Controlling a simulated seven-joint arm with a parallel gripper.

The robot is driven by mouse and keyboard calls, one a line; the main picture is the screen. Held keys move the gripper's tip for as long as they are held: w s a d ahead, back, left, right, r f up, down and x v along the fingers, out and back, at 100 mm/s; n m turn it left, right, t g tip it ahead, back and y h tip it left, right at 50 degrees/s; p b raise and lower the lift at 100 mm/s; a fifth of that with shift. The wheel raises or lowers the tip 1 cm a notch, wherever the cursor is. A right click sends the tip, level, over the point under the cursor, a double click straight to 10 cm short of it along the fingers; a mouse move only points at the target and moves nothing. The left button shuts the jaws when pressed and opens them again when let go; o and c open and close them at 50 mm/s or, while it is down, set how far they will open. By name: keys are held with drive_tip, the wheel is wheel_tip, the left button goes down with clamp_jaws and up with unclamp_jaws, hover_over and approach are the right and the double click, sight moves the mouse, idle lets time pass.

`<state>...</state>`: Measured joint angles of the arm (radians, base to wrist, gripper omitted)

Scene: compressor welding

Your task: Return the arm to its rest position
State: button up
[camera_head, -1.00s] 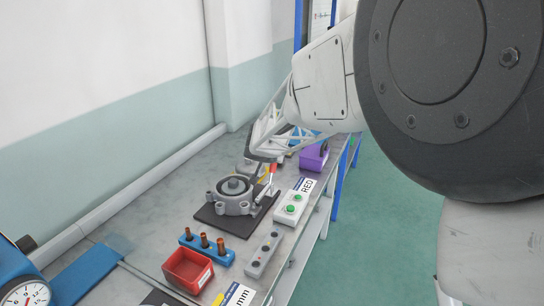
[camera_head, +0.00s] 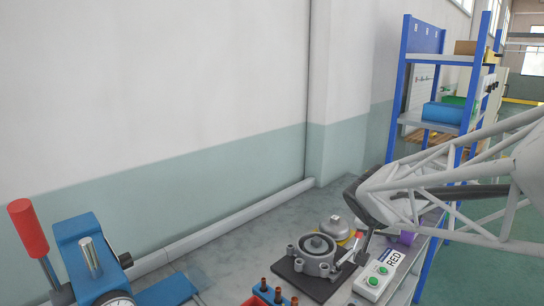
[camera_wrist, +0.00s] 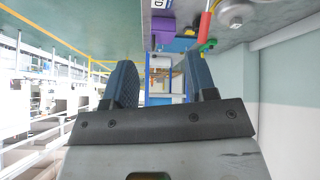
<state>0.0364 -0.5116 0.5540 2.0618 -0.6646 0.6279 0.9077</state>
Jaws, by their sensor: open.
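My gripper (camera_wrist: 159,78) shows in the wrist view with its two dark fingers spread apart and nothing between them. In the head view my pale lattice arm comes in from the right, and its dark end hangs above the right part of the bench, close to the compressor (camera_head: 317,256). The grey compressor body sits on a black plate (camera_head: 290,272) on the bench. Whether the dark end touches anything beneath it cannot be told.
A white box marked RED with green buttons (camera_head: 380,276) lies right of the compressor. A silver dome (camera_head: 334,228) stands behind it. A blue gauge device with a red-handled lever (camera_head: 28,228) is at left. A blue shelf rack (camera_head: 440,58) stands beyond the bench.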

drive_tip(key=s+a+n+g+y, duration=0.1)
drive_tip(key=s+a, duration=0.3)
drive_tip(key=s, duration=0.8)
drive_tip(key=s+a+n+g+y, duration=0.2)
drive_tip(key=s+a+n+y, duration=0.1)
drive_tip(key=s, duration=0.9)
drive_tip(key=shift+s+a+r+n+y, duration=0.2)
drive_tip(key=shift+a+n+y, duration=0.1)
drive_tip(key=shift+a+n, duration=0.25)
